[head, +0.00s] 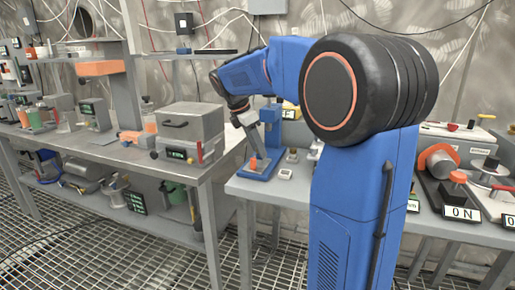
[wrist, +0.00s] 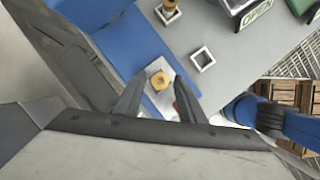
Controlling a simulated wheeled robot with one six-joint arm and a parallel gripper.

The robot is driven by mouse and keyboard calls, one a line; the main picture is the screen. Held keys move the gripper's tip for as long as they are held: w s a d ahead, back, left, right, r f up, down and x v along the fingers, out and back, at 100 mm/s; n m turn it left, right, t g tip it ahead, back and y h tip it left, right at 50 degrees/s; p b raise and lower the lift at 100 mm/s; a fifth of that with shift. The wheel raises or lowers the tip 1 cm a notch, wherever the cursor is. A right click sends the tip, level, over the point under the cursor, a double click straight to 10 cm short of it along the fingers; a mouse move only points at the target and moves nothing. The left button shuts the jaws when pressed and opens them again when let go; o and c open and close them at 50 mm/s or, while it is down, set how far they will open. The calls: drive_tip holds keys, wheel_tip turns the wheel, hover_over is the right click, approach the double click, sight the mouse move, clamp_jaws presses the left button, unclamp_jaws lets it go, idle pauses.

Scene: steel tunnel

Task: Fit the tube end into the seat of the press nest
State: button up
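The blue press (head: 271,128) stands on the near edge of the right bench, with its blue base (head: 256,171) under my gripper. In the wrist view the blue base (wrist: 90,22) carries a pale plate (wrist: 185,88) with a small brass-coloured piece with a dark hole (wrist: 159,81). I cannot tell whether this piece is the seat or the tube end. My gripper (wrist: 160,80) points down at it, fingers apart on either side, with no visible contact. A small orange part (head: 252,162) shows beside the fingertips in the head view; an orange-red sliver shows by the right finger in the wrist view.
An empty white square holder (wrist: 202,58) and a similar holder with a brass-coloured cylinder (wrist: 169,10) stand beside the base. A green OPEN sign (wrist: 256,13) is beyond them. A grey box (head: 190,128) stands on the left bench. A gap separates the benches.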

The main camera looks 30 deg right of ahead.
drive_tip(key=s+v, duration=0.1)
drive_tip(key=v, duration=1.1)
drive_tip(key=s+a+f+m+t+y, duration=0.1)
drive_tip(key=s+a+f+m, duration=0.2)
drive_tip(key=s+f+m, duration=0.2)
drive_tip(key=s+a+f+m+t+y, duration=0.2)
drive_tip(key=s+a+f+m, duration=0.2)
drive_tip(key=s+f, duration=0.7)
drive_tip(key=s+a+f+m+t+y, duration=0.1)
drive_tip(key=s+f+m, duration=0.6)
drive_tip(key=s, duration=0.7)
drive_tip(key=a+f+t, duration=0.1)
drive_tip(key=a, duration=0.1)
drive_tip(key=shift+a+m+y, duration=0.3)
